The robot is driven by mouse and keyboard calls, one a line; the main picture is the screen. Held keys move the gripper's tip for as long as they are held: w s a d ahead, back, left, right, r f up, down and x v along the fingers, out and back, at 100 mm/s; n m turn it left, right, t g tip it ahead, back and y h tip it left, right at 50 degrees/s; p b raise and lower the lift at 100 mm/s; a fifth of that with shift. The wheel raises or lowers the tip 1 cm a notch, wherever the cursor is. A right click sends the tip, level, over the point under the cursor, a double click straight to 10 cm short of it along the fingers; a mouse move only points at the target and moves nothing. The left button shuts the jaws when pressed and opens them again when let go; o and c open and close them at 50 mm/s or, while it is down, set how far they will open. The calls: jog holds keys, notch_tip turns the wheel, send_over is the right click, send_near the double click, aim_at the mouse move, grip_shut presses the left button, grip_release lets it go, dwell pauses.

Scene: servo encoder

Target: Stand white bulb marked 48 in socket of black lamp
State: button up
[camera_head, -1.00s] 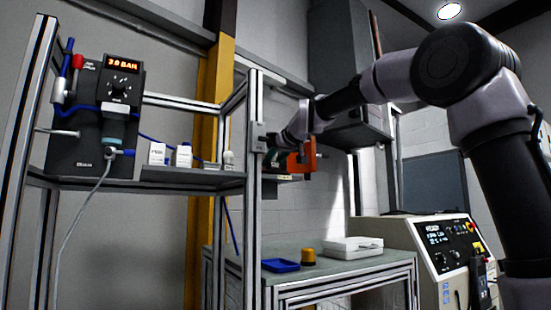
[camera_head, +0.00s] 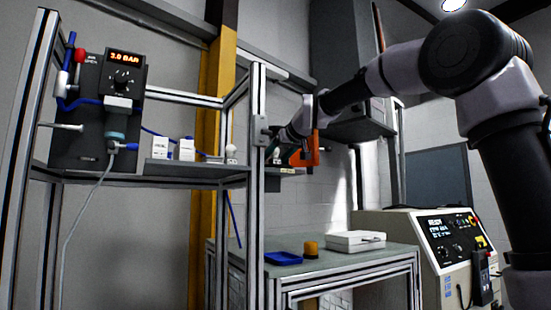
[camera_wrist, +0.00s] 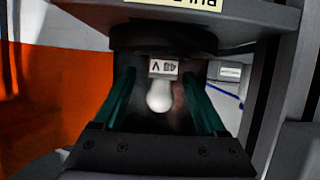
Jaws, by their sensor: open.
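The white bulb (camera_wrist: 160,95) shows in the wrist view with a light tag reading 48 V (camera_wrist: 163,68) at its base; the picture is upside down. My gripper (camera_wrist: 163,100) is open, with a green finger on each side of the bulb and a gap to each. A dark round part (camera_wrist: 155,38) lies beyond the tag; I cannot tell whether it is the black lamp. In the head view my gripper (camera_head: 273,152) is at the shelf post, which partly hides it. A white bulb-like thing (camera_head: 231,153) stands on the shelf left of the post; its marking is unreadable.
A metal post (camera_head: 257,190) stands close to my gripper. A shelf edge with a yellow label (camera_wrist: 185,2) borders the wrist view. An orange part (camera_head: 310,148) is beside my wrist. White boxes (camera_head: 160,148) stand on the shelf (camera_head: 195,172). A blue tray (camera_head: 283,258) lies on the lower table.

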jog(key=v, duration=1)
jog(key=shift+s, duration=0.2)
jog(key=shift+d, duration=0.15)
